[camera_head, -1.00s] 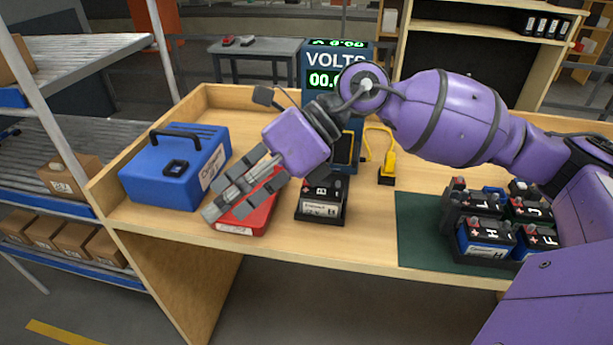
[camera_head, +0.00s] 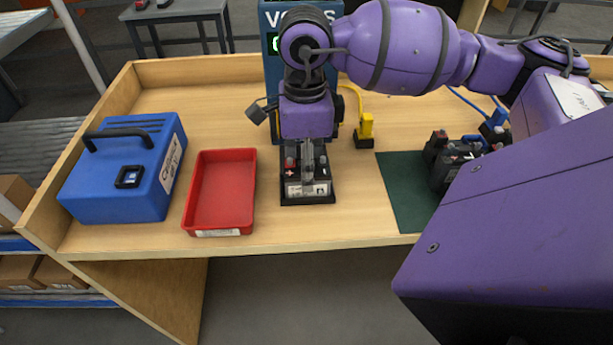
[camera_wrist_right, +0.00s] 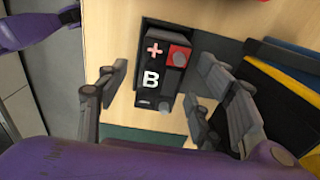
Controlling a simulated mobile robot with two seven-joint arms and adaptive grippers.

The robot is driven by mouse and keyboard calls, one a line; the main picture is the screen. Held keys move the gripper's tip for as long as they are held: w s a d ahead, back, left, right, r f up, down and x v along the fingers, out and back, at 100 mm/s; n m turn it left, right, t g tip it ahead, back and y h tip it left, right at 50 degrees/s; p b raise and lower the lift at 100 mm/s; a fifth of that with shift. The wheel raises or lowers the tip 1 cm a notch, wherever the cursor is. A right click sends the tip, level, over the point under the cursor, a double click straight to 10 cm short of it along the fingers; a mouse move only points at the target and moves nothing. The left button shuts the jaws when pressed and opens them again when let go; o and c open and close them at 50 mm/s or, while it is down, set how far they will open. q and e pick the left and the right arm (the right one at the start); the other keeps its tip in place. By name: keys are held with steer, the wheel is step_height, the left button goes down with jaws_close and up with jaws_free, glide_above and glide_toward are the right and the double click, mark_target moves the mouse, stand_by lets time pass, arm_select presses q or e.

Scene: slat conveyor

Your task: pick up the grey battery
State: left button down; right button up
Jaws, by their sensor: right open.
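The grey battery (camera_head: 312,189), with a dark top and a pale label on its front, stands on a black base (camera_head: 307,201) on the workbench. In the right wrist view the battery (camera_wrist_right: 163,80) shows a black top with a white B, a red plus and a red terminal. My right gripper (camera_head: 306,152) points down over the battery in the head view and partly hides its top. In the wrist view the right gripper (camera_wrist_right: 165,92) is open, with fingers on both sides of the battery and gaps between. My left gripper is not in view.
More batteries (camera_head: 447,165) stand at the right near a green mat (camera_head: 403,190).

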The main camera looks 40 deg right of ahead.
step_height(320, 180, down, 2)
steer(key=shift+s+d+f, duration=0.1)
steer(key=shift+d+f, duration=0.05)
steer(key=shift+f, duration=0.45)
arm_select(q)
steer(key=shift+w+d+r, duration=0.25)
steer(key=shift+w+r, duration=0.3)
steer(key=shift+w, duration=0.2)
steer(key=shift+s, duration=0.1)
